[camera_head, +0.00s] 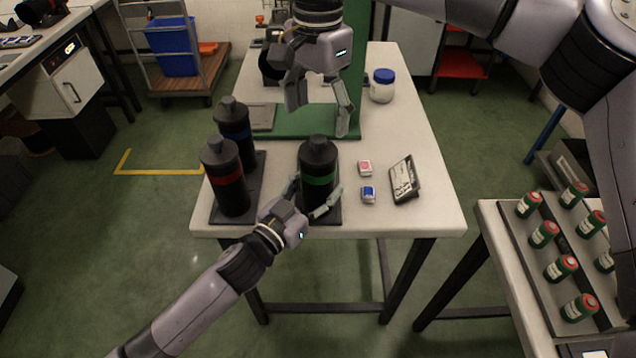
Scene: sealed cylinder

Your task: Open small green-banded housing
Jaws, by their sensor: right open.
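The green-banded housing (319,170) is a black cylinder with a narrower black cap, upright near the table's front edge. My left gripper (317,192) has its fingers around the housing's lower body, one at its left side and one across its front right; it looks shut on it. My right gripper (319,116) is open and empty, pointing down above and behind the cap, with its fingers spread apart. It looks clear of the cap.
A red-banded housing (228,181) and a blue-banded housing (234,133) stand on a dark base at left. A blue-lidded jar (382,86) stands behind.

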